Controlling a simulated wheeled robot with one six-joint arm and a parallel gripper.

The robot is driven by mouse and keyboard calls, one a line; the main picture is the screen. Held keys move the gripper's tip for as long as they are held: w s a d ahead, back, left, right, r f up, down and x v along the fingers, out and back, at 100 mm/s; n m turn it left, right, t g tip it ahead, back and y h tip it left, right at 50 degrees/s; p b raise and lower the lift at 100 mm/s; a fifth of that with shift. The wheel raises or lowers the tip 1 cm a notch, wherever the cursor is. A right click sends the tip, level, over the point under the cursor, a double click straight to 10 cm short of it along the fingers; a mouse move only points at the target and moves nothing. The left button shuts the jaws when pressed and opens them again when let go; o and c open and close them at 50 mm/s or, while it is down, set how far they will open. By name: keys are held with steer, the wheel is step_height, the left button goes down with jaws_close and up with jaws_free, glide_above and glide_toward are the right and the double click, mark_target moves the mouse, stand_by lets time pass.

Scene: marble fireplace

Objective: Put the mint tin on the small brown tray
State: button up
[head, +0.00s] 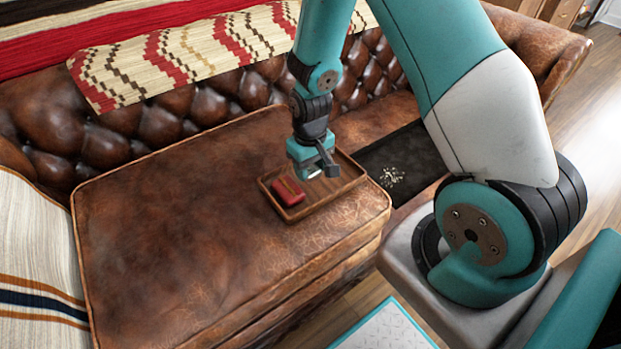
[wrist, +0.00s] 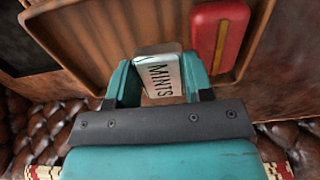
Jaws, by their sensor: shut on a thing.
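The mint tin (wrist: 160,75) is pale with dark "MINTS" lettering and sits between my fingers in the wrist view. My gripper (wrist: 159,82) is shut on it. In the head view my gripper (head: 312,168) points down over the small brown tray (head: 344,190), and the tin is mostly hidden by the fingers there. The tray is wooden with a raised rim, and its rim shows in the wrist view (wrist: 88,84). The tin is over the inside of the tray; I cannot tell whether it touches the floor of it.
A red case (head: 288,190) with a tan stripe lies in the tray, just beside the tin in the wrist view (wrist: 218,38). The tray stands at the right corner of a brown leather ottoman (head: 170,220), whose left part is bare. A tufted leather sofa (head: 160,125) is behind.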

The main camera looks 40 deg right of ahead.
mark_target(311, 186)
steer(key=shift+f+b, duration=0.3)
steer(key=shift+f, duration=1.5)
steer(key=shift+f, duration=0.3)
